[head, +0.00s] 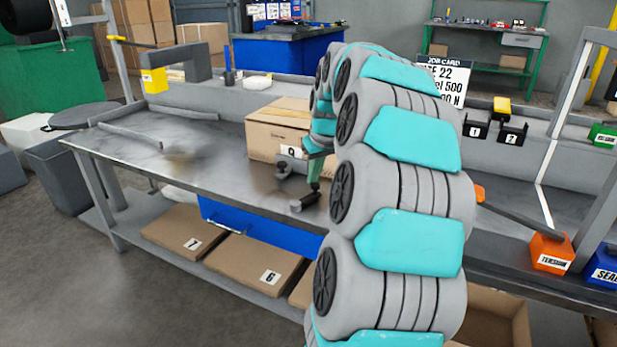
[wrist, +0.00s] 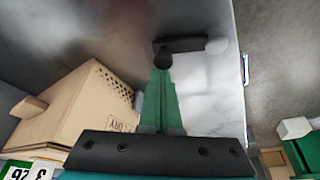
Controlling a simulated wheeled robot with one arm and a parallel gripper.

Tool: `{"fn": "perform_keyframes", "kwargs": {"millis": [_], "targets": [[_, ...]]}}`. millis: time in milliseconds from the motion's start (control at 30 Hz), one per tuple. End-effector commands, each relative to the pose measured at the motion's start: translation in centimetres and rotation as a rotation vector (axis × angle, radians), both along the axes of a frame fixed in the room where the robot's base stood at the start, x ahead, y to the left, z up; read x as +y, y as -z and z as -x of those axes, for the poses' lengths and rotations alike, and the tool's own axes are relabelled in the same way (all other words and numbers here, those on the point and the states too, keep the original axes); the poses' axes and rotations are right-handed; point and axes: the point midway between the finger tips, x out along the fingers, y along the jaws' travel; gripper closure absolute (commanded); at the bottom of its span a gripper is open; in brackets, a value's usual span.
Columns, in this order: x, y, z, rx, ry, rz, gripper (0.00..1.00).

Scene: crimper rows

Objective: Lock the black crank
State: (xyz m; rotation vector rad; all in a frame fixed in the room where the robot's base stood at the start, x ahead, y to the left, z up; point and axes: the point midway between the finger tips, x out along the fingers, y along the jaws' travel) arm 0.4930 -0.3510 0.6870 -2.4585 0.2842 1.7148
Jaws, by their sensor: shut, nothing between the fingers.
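The black crank (wrist: 182,44) shows in the wrist view as a short dark bar with a round dark part at its left end and a pale rounded part at its right end. My gripper (wrist: 162,72) is shut and empty. Its green fingertips point at the crank's left end and overlap it in the picture; I cannot tell whether they touch. In the head view my gripper (head: 314,183) points down over the bench, close to a dark cylindrical part of the crank (head: 303,204) near the front edge. My arm hides the bench to the right.
A cardboard box (head: 275,132) stands on the metal bench (head: 215,150) behind my gripper; it also shows at left in the wrist view (wrist: 85,105). A blue drawer (head: 260,230) is below the front edge. The bench's left part is mostly clear.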

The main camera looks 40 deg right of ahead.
Motion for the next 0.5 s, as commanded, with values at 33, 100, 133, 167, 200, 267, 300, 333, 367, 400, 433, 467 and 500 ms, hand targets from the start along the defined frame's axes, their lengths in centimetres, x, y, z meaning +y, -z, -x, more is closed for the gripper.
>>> {"fn": "perform_keyframes", "kwargs": {"millis": [33,100,133,167,200,267,300,333,367,400,433,467,500], "targets": [[0.0,0.3,0.4,0.002,0.045,0.002,1.00],[-0.1,0.2,0.9,0.000,0.111,0.002,1.00],[-0.1,0.2,1.1,0.000,0.140,0.002,1.00],[-0.1,0.2,1.3,0.000,0.169,0.003,1.00],[-0.1,0.1,1.6,0.000,0.208,0.004,1.00],[0.0,0.1,2.0,-0.001,0.265,0.002,1.00],[0.0,0.1,2.2,-0.001,0.302,0.002,1.00],[0.0,0.1,2.4,0.000,0.331,0.003,1.00],[0.0,0.1,2.6,0.000,0.360,0.003,1.00],[0.1,0.2,2.9,0.001,0.397,0.002,1.00],[0.1,0.2,3.1,0.001,0.426,0.002,1.00],[0.2,0.2,3.3,0.001,0.454,0.002,1.00],[0.3,0.2,3.5,0.001,0.491,0.003,1.00]]}}
